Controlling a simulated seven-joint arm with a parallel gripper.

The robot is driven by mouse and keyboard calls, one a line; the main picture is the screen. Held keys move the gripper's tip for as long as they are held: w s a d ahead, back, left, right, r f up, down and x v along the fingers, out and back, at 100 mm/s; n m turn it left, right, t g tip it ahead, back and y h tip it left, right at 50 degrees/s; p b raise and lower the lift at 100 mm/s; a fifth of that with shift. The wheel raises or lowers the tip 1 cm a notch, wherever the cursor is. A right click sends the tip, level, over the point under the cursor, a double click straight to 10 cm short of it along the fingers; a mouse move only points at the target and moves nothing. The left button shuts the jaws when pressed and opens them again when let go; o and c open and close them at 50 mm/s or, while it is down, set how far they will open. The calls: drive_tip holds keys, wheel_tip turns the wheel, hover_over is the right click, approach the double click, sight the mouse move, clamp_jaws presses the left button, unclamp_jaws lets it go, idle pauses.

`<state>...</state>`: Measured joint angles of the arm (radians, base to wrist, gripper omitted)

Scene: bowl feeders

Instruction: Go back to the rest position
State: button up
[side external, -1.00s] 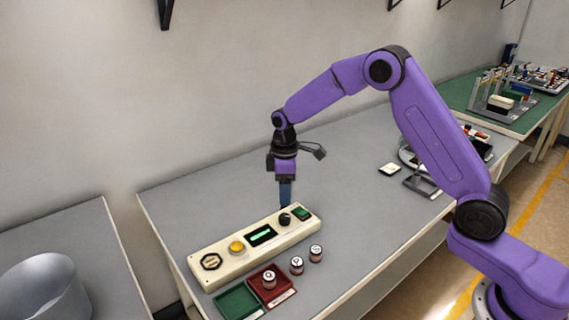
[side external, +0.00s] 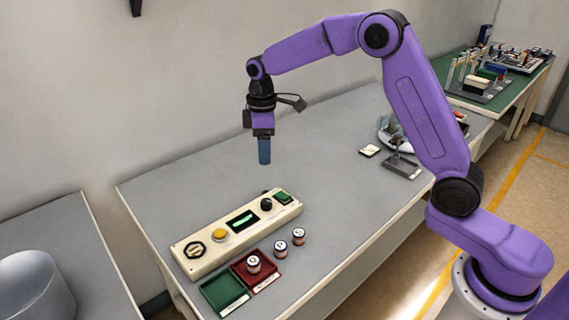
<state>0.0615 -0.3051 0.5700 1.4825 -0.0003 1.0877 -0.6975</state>
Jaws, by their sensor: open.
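My gripper (side external: 264,160) hangs pointing down above the grey table (side external: 330,150), a clear gap over the cream control panel (side external: 215,248). Nothing shows held in it; the gap between its fingers is too small to make out from this side. The panel carries a yellow button (side external: 220,236), a lit green display (side external: 243,219), a black knob (side external: 266,204) and a green switch (side external: 283,197). The dark knob is the part closest below my gripper.
A green tray (side external: 207,297) and a red tray (side external: 267,284) lie in front of the panel. One small labelled jar (side external: 253,264) stands in the red tray. Two jars (side external: 280,249) (side external: 299,236) stand beside it. A grey bowl (side external: 35,290) is at lower left.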

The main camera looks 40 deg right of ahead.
drive_tip(key=s+a+r, duration=0.2)
drive_tip(key=s, duration=0.7)
drive_tip(key=s+a+r, duration=0.2)
drive_tip(key=s, duration=0.7)
drive_tip(key=s+d+f+n, duration=0.1)
drive_tip(key=s+d, duration=0.3)
drive_tip(key=s, duration=0.6)
drive_tip(key=s+d+f, duration=0.1)
drive_tip(key=s+d, duration=0.3)
drive_tip(key=s, duration=0.6)
drive_tip(key=shift+s+n, duration=0.35)
drive_tip(key=shift+n, duration=0.05)
drive_tip(key=shift+d, duration=0.1)
